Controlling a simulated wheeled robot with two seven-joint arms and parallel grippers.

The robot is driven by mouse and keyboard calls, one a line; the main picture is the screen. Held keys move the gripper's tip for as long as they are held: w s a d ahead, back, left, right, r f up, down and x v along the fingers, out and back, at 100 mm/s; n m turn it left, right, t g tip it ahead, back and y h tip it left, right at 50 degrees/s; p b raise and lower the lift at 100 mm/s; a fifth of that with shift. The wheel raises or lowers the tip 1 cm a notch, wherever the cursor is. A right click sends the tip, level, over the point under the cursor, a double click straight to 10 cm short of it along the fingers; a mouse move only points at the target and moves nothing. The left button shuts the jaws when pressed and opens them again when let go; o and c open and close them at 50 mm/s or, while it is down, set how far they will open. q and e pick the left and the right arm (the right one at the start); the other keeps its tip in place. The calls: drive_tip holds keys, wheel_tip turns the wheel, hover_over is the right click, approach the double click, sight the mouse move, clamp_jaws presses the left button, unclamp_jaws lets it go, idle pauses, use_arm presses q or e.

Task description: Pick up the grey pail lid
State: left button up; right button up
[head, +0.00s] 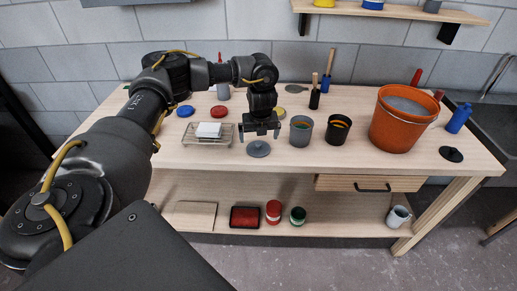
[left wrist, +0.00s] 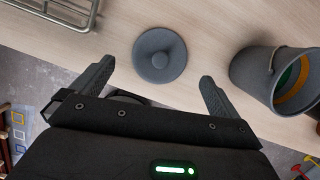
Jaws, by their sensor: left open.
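The grey pail lid (head: 258,149) is a flat round disc with a small knob, lying on the wooden table near its front edge. My left gripper (head: 261,134) is open and empty just above and behind it in the head view. In the left wrist view the lid (left wrist: 160,54) lies ahead of the two spread fingers of the gripper (left wrist: 155,90), apart from both. The grey pail (head: 301,131) stands to the right of the lid, and it also shows at the right of the left wrist view (left wrist: 256,72). My right gripper is not in view.
A wire rack (head: 208,136) with a white block stands left of the lid. A black pail (head: 338,130), a large orange bucket (head: 399,122) and a black lid (head: 451,154) are to the right. Bare tabletop (head: 380,166) lies along the front right.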

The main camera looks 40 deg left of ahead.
sight(259, 144)
use_arm(q)
drive_tip(key=shift+f+p, duration=0.25)
drive_tip(key=shift+p, duration=0.05)
drive_tip(key=p+x, duration=0.1)
drive_tip(key=x, duration=0.2)
drive_tip(key=shift+f, duration=0.4)
drive_tip(key=shift+w+f, duration=0.15)
drive_tip(key=shift+f, duration=0.3)
drive_tip(key=shift+c, duration=1.1)
drive_tip(key=c, duration=0.7)
drive_tip(key=shift+r, duration=0.1)
